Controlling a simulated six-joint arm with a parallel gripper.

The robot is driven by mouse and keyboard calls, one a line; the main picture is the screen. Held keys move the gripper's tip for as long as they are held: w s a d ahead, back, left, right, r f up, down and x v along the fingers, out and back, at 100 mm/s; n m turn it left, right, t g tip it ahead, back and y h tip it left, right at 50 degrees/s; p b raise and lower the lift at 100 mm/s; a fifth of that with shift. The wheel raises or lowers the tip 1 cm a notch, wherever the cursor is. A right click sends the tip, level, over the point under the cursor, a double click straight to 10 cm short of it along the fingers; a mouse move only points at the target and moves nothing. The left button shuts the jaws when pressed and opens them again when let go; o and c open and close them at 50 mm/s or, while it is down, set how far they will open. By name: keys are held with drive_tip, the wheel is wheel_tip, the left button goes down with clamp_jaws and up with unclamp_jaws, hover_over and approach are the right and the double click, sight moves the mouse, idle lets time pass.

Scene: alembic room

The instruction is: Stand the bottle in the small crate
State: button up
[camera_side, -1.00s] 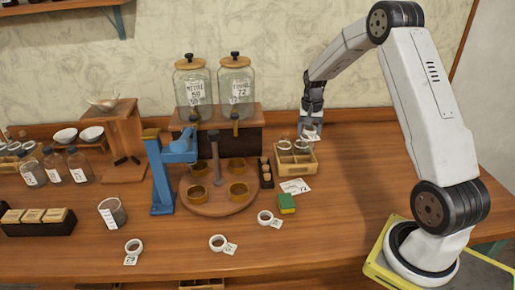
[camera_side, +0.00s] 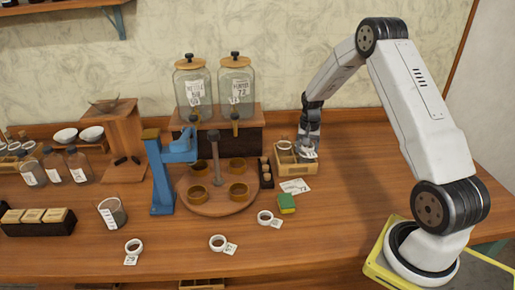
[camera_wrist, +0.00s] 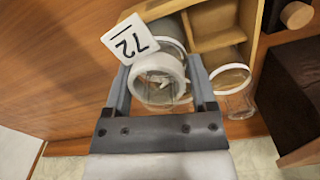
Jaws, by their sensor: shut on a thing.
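The bottle (camera_wrist: 158,76) is clear glass with a white ring at its mouth and a white tag marked 72. In the wrist view it sits between the two fingers of my gripper (camera_wrist: 161,88), which is shut on it. In the side view my gripper (camera_side: 308,147) points down at the right part of the small wooden crate (camera_side: 297,170). The crate's pale walls and divider also show in the wrist view (camera_wrist: 218,39). The bottle's lower part is hidden, so I cannot tell whether it touches the crate floor.
Another glass jar with a white rim (camera_wrist: 232,78) is close beside the gripper. A dark holder with corks (camera_side: 265,174) stands left of the crate. A card (camera_side: 295,186) and a green-yellow sponge (camera_side: 287,203) lie in front. The table to the right is clear.

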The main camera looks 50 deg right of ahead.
drive_tip(key=shift+f, duration=0.25)
drive_tip(key=shift+f, duration=0.1)
drive_tip(key=o, duration=1.3)
wheel_tip(320, 180, up, 12)
drive_tip(key=shift+r, duration=0.1)
idle(0.4)
